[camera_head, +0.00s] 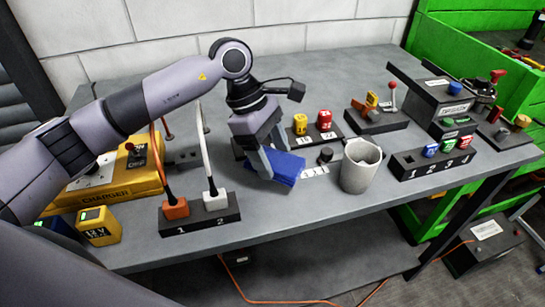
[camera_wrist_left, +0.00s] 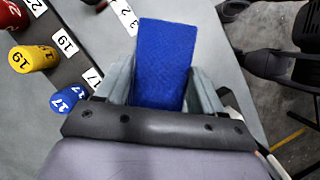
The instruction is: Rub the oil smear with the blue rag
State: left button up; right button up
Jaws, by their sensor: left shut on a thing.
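The blue rag (camera_head: 287,166) is a flat blue block-like cloth at the middle of the grey table, low at the tabletop. My left gripper (camera_head: 270,163) points down and is shut on it. In the left wrist view the rag (camera_wrist_left: 162,62) sits between the two fingers of my left gripper (camera_wrist_left: 165,85). Whether the rag touches the table or is just above it, I cannot tell. I see no oil smear; the spot under the rag and gripper is hidden. My right gripper is in neither view.
A grey cup (camera_head: 360,167) stands close to the right of the rag, with a small black knob (camera_head: 326,155) between. A block with plugs 1 and 2 (camera_head: 200,222) and a yellow charger (camera_head: 105,182) are left. A numbered block (camera_head: 440,160) is right. The front middle edge is clear.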

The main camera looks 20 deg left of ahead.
pick_arm(q)
jog(key=shift+r+p, duration=0.95)
jog(key=shift+r, duration=1.2)
jog(key=shift+w+a, duration=0.1)
